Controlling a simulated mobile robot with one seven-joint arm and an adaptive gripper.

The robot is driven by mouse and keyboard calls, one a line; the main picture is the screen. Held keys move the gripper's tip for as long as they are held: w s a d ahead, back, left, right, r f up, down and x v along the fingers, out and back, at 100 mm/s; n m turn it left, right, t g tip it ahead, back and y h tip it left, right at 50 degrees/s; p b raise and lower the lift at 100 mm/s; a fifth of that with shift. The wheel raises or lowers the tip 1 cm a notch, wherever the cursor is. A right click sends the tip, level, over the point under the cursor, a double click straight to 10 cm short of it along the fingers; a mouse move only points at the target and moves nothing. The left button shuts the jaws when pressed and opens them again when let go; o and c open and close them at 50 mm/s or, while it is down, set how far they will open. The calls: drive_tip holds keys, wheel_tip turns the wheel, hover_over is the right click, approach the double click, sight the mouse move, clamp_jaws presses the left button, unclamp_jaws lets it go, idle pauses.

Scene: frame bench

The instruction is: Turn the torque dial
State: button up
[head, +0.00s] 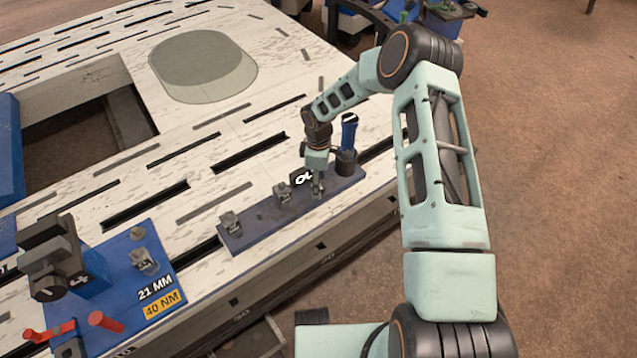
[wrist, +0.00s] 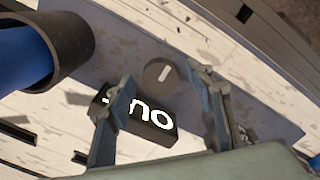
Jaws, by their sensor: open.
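The dial (wrist: 161,74) is a small round dark grey knob with a white pointer bar, on a dark blue strip (wrist: 115,45). A black block with white characters (wrist: 152,122) sits beside it, partly covered by a finger; it also shows in the head view (head: 302,177). My gripper (wrist: 165,79) is open, its fingers on either side of the dial in the wrist view, with nothing between them clearly touching it. I cannot tell the height gap. In the head view my gripper (head: 318,191) is over the strip's right part and hides the dial.
A blue-handled tool (head: 349,130) stands in a black holder close beside my gripper. Grey sockets (head: 231,224) sit on the strip to the left. A blue panel (head: 110,262) marked 21 MM and 40 NM lies at lower left. The slotted white bench (head: 225,120) has an opening.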

drive_tip(key=c, duration=1.2)
drive_tip(key=shift+o, duration=0.2)
drive_tip(key=shift+m, duration=0.3)
drive_tip(key=m+b, duration=0.1)
drive_tip(key=m, duration=0.2)
drive_tip(key=shift+m, duration=0.3)
drive_tip(key=shift+m+b, duration=0.65)
drive_tip(key=shift+m, duration=1.65)
drive_tip(key=o, duration=1.2)
drive_tip(key=shift+c, duration=0.2)
